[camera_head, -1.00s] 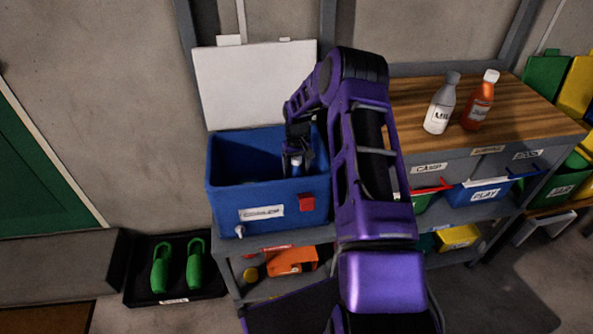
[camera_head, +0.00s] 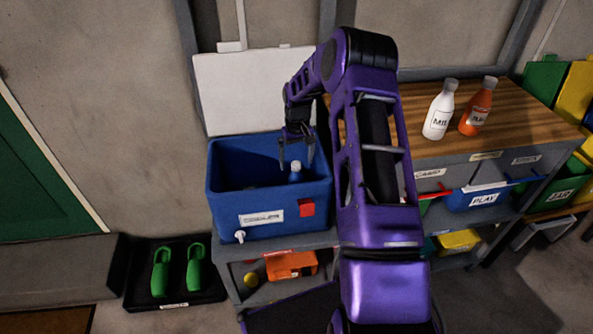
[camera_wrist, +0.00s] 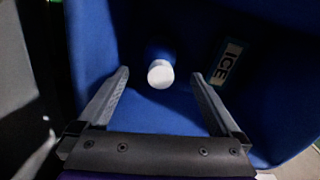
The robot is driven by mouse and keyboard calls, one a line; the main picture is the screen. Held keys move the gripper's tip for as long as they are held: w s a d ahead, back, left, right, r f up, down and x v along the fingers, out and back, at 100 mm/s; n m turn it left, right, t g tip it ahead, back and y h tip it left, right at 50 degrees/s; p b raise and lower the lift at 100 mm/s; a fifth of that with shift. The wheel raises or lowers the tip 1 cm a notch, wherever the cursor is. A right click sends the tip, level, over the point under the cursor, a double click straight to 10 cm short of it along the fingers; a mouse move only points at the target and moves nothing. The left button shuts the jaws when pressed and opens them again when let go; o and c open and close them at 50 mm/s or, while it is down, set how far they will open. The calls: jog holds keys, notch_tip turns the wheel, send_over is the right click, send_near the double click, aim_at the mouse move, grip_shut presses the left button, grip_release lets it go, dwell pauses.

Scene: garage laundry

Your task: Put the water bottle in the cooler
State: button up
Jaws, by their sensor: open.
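The blue cooler (camera_head: 225,208) stands on a shelf unit with its white lid (camera_head: 240,85) open against the wall. The water bottle (camera_head: 295,172), with a white cap, stands inside the cooler toward its right side. In the wrist view the bottle's white cap (camera_wrist: 160,74) shows from above, with its body mostly hidden beneath it. My gripper (camera_head: 296,165) is open above the cooler, fingers pointing down. In the wrist view my gripper (camera_wrist: 160,85) has its fingers apart on either side of the cap, touching nothing that I can see.
An ice pack (camera_wrist: 227,64) marked ICE lies in the cooler. A white milk bottle (camera_head: 439,112) and an orange bottle (camera_head: 478,108) stand on the wooden top (camera_head: 400,115) to the right. Green clogs (camera_head: 178,268) sit in a floor tray at left.

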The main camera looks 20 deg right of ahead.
notch_tip(320, 180, up, 5)
jog(key=shift+f, duration=0.1)
dwell(0.5)
